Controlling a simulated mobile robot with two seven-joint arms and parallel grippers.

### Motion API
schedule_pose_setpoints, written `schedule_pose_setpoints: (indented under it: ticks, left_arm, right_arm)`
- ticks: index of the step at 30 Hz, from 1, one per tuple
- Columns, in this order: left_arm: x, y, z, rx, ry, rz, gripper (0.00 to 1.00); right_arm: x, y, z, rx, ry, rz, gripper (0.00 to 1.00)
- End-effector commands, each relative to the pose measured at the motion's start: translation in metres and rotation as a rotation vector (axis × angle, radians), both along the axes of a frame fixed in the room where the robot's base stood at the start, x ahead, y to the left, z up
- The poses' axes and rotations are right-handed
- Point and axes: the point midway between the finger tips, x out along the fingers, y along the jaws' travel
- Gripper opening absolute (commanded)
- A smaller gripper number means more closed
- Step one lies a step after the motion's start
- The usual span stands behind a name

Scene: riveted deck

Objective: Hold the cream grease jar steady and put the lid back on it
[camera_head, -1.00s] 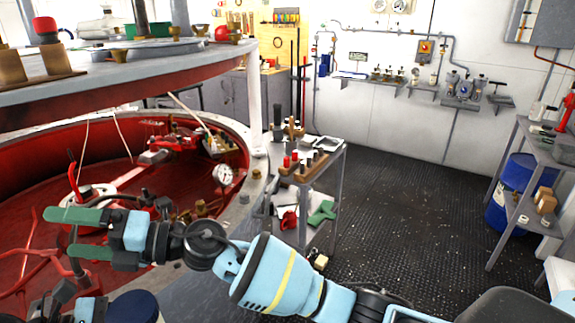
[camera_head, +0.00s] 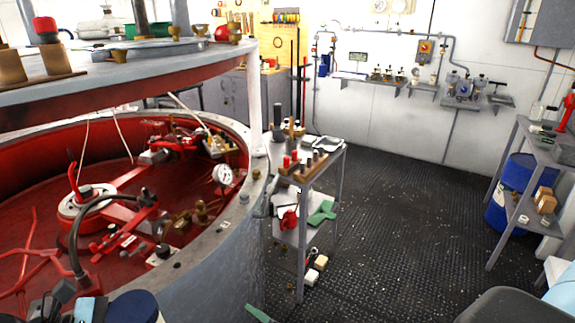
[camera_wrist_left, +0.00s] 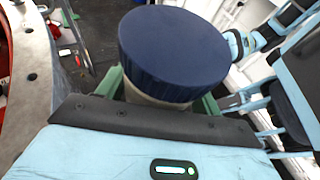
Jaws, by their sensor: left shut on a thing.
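The navy lid (camera_wrist_left: 175,50) sits on top of the cream grease jar (camera_wrist_left: 150,96) in the left wrist view and looks level. Only a cream strip of the jar shows below it; whether the lid is fully seated I cannot tell. My left gripper (camera_wrist_left: 160,103) is shut on the jar, with green fingers on both sides of it. In the head view the lid (camera_head: 135,306) shows at the bottom left edge. Of my right gripper (camera_head: 258,314), only a green fingertip shows at the bottom edge, apart from the lid; its opening is hidden.
A large red-lined round pit (camera_head: 110,225) with a raised metal rim fills the left. A grey tool cart (camera_head: 318,170) stands beyond it. A blue drum (camera_head: 515,190) and shelf (camera_head: 550,148) are at the right. The deck floor (camera_head: 400,200) between is clear.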

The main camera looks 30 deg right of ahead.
Motion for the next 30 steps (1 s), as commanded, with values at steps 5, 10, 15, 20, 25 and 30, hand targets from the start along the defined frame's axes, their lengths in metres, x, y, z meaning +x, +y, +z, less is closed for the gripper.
schedule_pose_setpoints:
  ticks: [5, 10, 15, 20, 25, 30]
  left_arm:
    - [0.000, 0.000, 0.001, -0.002, -0.002, 0.000, 0.02]
    - [0.000, 0.000, 0.001, -0.002, -0.002, 0.000, 0.02]
    - [0.000, 0.000, 0.001, -0.002, -0.002, 0.000, 0.02]
    - [0.000, 0.000, 0.001, -0.002, -0.002, 0.000, 0.02]
    - [0.000, 0.000, 0.001, -0.002, -0.002, 0.000, 0.02]
    - [0.000, 0.000, 0.001, -0.002, -0.002, 0.000, 0.02]
  right_arm:
    - [-0.062, -0.033, -0.059, 0.102, 0.239, -0.105, 1.00]
    - [-0.128, -0.062, -0.104, 0.188, 0.455, -0.208, 1.00]
    - [-0.191, -0.084, -0.133, 0.256, 0.634, -0.298, 1.00]
    - [-0.230, -0.097, -0.146, 0.293, 0.738, -0.352, 1.00]
    - [-0.246, -0.101, -0.151, 0.309, 0.781, -0.374, 1.00]
    - [-0.247, -0.102, -0.151, 0.310, 0.783, -0.376, 1.00]
